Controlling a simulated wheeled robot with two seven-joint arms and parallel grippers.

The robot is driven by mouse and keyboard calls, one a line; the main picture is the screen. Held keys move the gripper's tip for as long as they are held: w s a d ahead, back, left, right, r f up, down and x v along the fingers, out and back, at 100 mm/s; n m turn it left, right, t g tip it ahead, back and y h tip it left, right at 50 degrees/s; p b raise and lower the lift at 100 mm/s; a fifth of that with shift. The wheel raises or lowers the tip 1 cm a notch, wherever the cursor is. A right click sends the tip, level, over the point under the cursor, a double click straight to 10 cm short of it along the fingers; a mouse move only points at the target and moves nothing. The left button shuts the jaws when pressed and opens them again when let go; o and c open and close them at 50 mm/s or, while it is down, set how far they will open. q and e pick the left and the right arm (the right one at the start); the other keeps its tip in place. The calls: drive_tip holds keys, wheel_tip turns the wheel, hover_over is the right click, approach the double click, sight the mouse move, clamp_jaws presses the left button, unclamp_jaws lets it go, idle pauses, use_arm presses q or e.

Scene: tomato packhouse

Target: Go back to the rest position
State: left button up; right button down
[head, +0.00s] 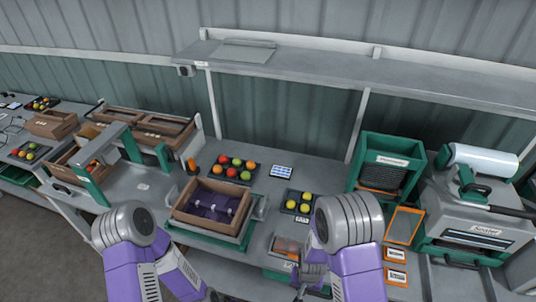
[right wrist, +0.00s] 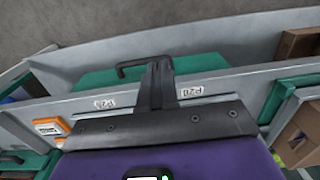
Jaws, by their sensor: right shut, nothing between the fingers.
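My right gripper (right wrist: 160,85) is shut and empty in the right wrist view. Its dark fingers are together in front of the bench's front edge, near a black handle (right wrist: 135,66) on a green panel. In the head view my right gripper (head: 303,288) is low in the middle, partly hidden by my purple right arm. My left arm (head: 135,240) comes in at the lower left and runs down out of the picture; its gripper is not visible.
An open cardboard box (head: 208,226) with a purple lining stands on the bench. Trays of tomatoes (head: 250,180) and yellow fruit (head: 287,207) lie beside it. A green-framed machine (head: 415,150) and a sealer (head: 450,215) stand at the right. A shelf (head: 330,73) runs above.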

use_arm(q)
wheel_tip(320, 180, down, 14)
drive_tip(key=b, duration=1.3)
drive_tip(key=shift+w, duration=0.4)
use_arm(e)
drive_tip(key=s+a+f+y, duration=0.1)
drive_tip(key=s+f+y, duration=0.1)
drive_tip(key=f, duration=0.7)
drive_tip(key=s+f+y, duration=0.1)
drive_tip(key=s+f, duration=0.4)
drive_tip(key=f, duration=0.4)
drive_tip(key=shift+s+a+t+y, duration=0.15)
drive_tip(key=shift+a+t+y, duration=0.2)
drive_tip(key=shift+t+y, duration=0.05)
drive_tip(key=shift+d, duration=0.1)
